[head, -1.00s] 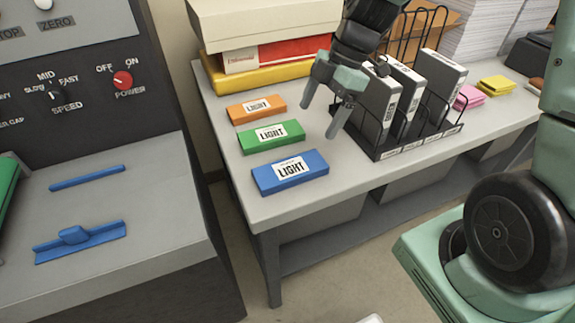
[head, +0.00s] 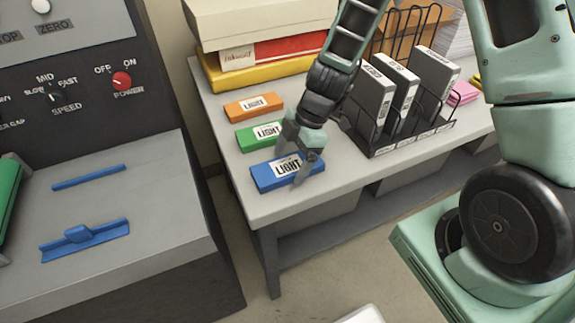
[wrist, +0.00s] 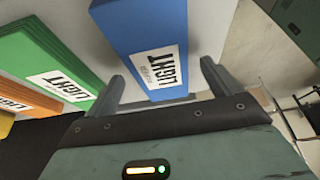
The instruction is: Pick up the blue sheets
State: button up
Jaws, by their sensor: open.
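The blue sheets (head: 268,177) are a flat blue pack with a white LIGHT label, lying near the front left of the grey table. In the wrist view the blue pack (wrist: 135,28) lies ahead of and between the two fingers. My gripper (head: 288,172) is open, pointing down, with its fingers over the right part of the pack. It also shows in the wrist view (wrist: 165,85), with nothing held. The head view does not show clearly whether the fingers touch the pack. Part of the pack's right side is hidden behind the gripper.
A green pack (head: 246,137) and an orange pack (head: 240,109) lie behind the blue one. A black wire rack (head: 385,150) holding grey binders stands to the right. Stacked boxes (head: 215,78) are at the back. The table's front edge is close to the blue pack.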

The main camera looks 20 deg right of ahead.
jog(key=shift+a+f, duration=0.2)
jog(key=shift+f, duration=0.3)
jog(key=c, duration=1.2)
jog(key=shift+c, duration=0.2)
jog(key=shift+r, duration=0.1)
